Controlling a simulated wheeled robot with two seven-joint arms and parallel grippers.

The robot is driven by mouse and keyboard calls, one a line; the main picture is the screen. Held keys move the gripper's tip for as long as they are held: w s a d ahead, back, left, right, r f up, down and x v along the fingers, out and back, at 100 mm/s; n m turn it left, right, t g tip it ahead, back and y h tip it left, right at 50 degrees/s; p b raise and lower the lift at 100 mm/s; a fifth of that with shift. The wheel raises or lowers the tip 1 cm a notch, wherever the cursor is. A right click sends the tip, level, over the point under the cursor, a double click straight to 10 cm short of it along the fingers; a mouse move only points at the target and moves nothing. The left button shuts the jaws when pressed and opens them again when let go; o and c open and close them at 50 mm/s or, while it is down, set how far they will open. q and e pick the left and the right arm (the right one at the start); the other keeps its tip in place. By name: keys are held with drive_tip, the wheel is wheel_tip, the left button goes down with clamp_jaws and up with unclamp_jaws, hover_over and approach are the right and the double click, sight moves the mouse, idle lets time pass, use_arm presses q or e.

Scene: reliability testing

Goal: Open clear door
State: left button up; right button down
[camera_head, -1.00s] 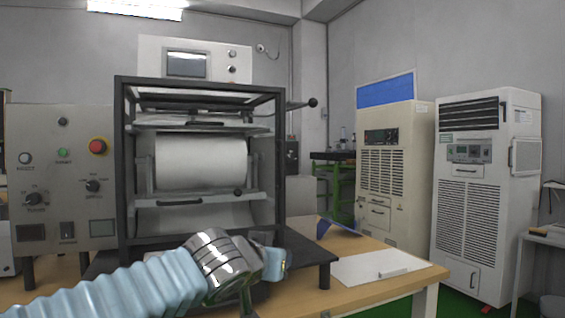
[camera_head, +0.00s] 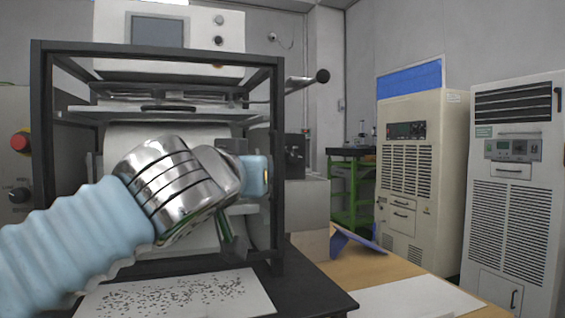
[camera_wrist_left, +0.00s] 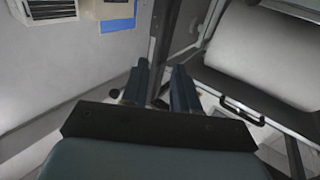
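The clear door (camera_head: 277,110) has a dark frame and stands across the front of the test machine. It looks closed, and the machine's inside shows through it. My left arm comes in from the left across the door. My left gripper (camera_head: 258,176) is at the door's right upright, at about mid height. In the left wrist view, my left gripper (camera_wrist_left: 161,72) has its two fingers apart, with a dark upright bar (camera_wrist_left: 165,35) showing between them. I cannot tell whether the fingers touch the bar. My right gripper is not in view.
A lever with a black knob (camera_head: 322,76) sticks out at the machine's upper right. A speckled white sheet (camera_head: 175,298) lies on the dark base in front. A blue panel (camera_head: 355,240) lies on the wooden table. Two tall cabinets stand at the right.

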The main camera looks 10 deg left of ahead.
sight(275, 163)
use_arm(q)
drive_tip(key=w+p, duration=0.3)
drive_tip(key=w, duration=0.9)
drive_tip(key=shift+w, duration=0.75)
clamp_jaws()
